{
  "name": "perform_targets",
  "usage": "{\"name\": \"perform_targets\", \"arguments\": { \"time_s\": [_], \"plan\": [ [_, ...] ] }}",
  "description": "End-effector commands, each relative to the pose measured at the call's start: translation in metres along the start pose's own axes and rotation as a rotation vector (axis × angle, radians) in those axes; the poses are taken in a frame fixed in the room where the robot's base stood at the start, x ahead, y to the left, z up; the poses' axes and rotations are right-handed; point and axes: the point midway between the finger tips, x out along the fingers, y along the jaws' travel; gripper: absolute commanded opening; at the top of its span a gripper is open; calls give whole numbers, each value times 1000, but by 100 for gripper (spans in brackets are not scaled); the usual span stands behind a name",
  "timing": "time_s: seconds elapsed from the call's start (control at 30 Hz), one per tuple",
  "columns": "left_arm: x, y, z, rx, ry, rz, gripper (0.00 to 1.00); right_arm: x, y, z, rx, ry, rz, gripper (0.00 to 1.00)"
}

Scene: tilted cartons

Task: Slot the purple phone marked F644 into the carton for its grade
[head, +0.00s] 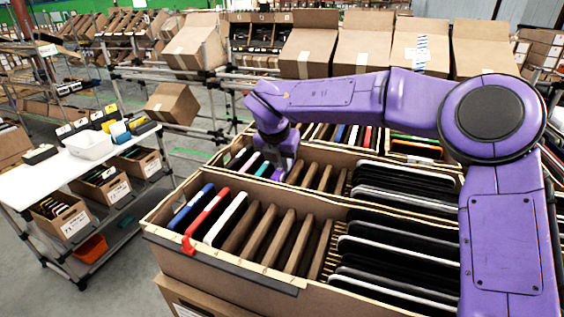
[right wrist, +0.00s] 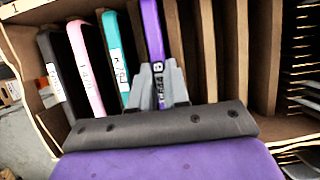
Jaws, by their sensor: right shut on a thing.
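My right gripper (head: 281,172) reaches down into the middle carton (head: 322,163). It is shut on the purple phone (head: 278,175). In the right wrist view the purple phone (right wrist: 152,32) stands on edge between the fingers (right wrist: 158,88), right of a teal phone (right wrist: 117,52) and left of a cardboard divider (right wrist: 187,45). Its lower part is hidden by the gripper, so I cannot tell how deep it sits. The mark on its label is too small to read. My left gripper is not in view.
A pink phone (right wrist: 85,68) and a dark phone (right wrist: 55,75) stand left of the teal one. Empty divided slots lie to the right. The front carton (head: 228,268) holds blue, red and white phones. A white side table (head: 62,170) stands at left.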

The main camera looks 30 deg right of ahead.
Motion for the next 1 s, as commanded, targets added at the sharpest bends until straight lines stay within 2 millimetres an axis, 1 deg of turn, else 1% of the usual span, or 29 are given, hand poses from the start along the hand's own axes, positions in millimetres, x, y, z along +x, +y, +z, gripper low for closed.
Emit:
{"name": "perform_targets", "arguments": {
  "time_s": [0.47,0.5,0.57,0.87,0.97,1.0],
  "plan": [
    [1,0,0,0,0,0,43,1,0,0,0,0,0,0],
    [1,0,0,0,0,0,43,1,0,0,0,0,0,25],
    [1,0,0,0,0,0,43,1,0,0,0,0,0,45],
    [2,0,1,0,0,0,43,0,0,-1,0,0,0,45],
    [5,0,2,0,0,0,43,-10,0,0,2,-2,2,45],
    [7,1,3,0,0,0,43,-18,0,0,2,-3,3,45]
  ]
}}
